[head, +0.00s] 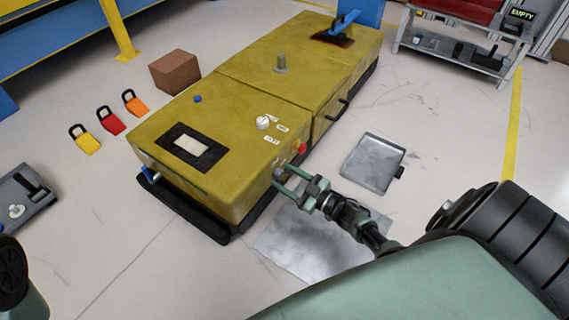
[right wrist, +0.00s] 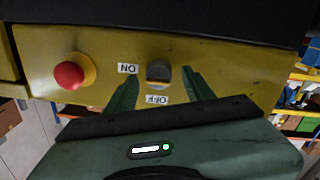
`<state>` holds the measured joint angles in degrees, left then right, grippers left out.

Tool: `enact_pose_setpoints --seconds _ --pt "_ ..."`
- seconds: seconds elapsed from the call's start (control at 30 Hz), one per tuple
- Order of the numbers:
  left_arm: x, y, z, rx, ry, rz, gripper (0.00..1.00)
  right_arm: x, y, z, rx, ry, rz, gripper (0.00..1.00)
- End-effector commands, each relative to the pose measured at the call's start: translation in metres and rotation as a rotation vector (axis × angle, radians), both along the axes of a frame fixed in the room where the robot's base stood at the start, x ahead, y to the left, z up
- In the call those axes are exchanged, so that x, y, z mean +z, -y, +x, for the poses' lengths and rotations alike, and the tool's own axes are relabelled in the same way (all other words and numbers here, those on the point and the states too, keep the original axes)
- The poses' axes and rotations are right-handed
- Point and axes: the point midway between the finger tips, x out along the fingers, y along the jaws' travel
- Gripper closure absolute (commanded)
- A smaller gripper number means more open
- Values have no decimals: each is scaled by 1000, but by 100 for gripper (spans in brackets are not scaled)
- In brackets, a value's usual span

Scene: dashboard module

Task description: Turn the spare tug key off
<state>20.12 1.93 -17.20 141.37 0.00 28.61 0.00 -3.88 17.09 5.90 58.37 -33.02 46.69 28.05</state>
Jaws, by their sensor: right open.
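The yellow tug (head: 225,105) stands on the floor in the middle of the head view. Its key switch (right wrist: 158,72) shows in the right wrist view as a round grey metal part on the yellow panel. An ON label (right wrist: 128,68) is left of it and an OFF label (right wrist: 157,100) is below it. Which label the key points to is hard to tell. My right gripper (head: 281,177) is at the tug's end panel; in the right wrist view its open fingers (right wrist: 160,78) are on either side of the switch, apparently not closed on it. My left gripper is not in view.
A red stop button (right wrist: 70,74) sits on the same panel beside the switch. A white knob (head: 263,123) is on the tug's top. Orange, red and yellow padlocks (head: 111,121) and a brown box (head: 174,71) lie left. A grey plate (head: 376,163) lies on the right floor.

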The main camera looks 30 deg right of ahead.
Motion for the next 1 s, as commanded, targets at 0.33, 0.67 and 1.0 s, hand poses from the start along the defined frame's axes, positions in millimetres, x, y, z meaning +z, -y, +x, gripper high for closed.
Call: enact_pose_setpoints --seconds 0.33,0.67,1.0 --pt "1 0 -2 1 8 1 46 1 -2 6 0 0 0 47" --pt "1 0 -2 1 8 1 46 0 -2 5 -1 0 -1 100" --pt "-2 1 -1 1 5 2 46 -1 -2 5 -1 38 -93 100"
